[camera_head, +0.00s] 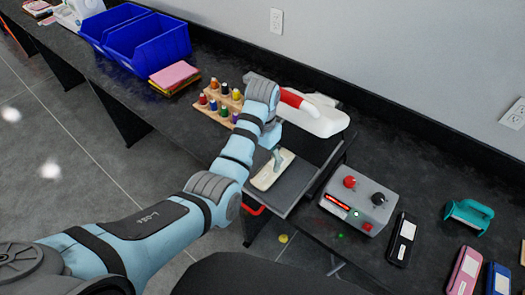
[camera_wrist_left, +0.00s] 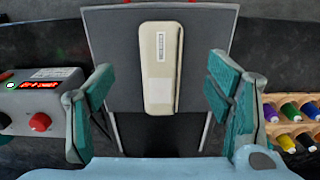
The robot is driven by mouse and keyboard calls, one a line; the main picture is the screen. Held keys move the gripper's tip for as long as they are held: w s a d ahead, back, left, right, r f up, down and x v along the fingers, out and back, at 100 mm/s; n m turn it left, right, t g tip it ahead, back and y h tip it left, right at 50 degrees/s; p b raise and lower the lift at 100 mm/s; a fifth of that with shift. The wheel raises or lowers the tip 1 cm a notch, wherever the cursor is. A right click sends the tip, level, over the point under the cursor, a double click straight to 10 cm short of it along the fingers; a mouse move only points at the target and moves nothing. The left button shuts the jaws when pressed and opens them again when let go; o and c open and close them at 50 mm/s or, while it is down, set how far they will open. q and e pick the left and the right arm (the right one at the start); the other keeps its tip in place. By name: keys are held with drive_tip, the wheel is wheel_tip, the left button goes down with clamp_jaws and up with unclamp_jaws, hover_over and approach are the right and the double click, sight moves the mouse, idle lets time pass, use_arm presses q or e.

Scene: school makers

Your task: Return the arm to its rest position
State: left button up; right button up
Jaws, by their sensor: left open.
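My left arm reaches in from the lower left in the head view, over the bench. My left gripper (camera_head: 277,157) points down over a dark grey plate (camera_head: 292,185) and is partly hidden by the wrist. In the left wrist view the gripper (camera_wrist_left: 161,75) has its two teal fingers wide apart, with nothing held between them. A cream, flat, oblong item (camera_head: 264,176) lies on the plate. It also shows beyond and between the fingers in the wrist view (camera_wrist_left: 160,62). My right gripper is not in view.
A white machine part with a red grip (camera_head: 318,118) stands beside the wrist. A grey control box (camera_head: 357,197) with knobs sits right of the plate. A wooden rack of thread spools (camera_head: 218,112), blue bins (camera_head: 150,42) and folded cloths (camera_head: 174,77) lie left. Dark cases (camera_head: 401,240) lie right.

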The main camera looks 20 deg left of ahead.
use_arm(q)
drive_tip(key=shift+r, duration=0.9)
